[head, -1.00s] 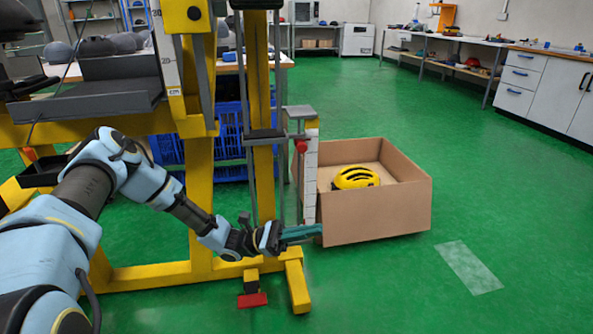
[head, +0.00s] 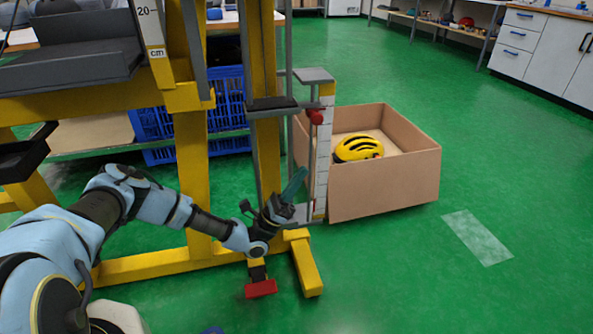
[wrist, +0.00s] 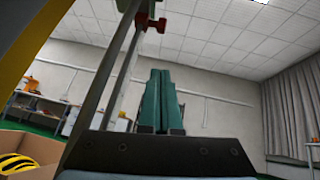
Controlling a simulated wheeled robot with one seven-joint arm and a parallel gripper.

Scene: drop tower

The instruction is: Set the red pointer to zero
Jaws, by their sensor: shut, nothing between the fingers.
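The red pointer (head: 316,117) sits near the top of a white scale strip (head: 322,165) on the drop tower, beside a thin vertical rod. In the wrist view a red part, apparently the pointer (wrist: 160,25), shows high up near the rods, above the fingertips. My gripper (head: 300,174) is shut and empty, its teal fingers tilted upward. It is low by the rod and lower end of the scale, clearly below the pointer. The fingers also show in the wrist view (wrist: 160,72). The scale's markings are too small to read.
A cardboard box (head: 385,195) with a yellow helmet (head: 358,148) stands just right of the scale. The yellow tower frame (head: 196,180) is close to my arm on the left. A red pedal (head: 261,289) is at its foot.

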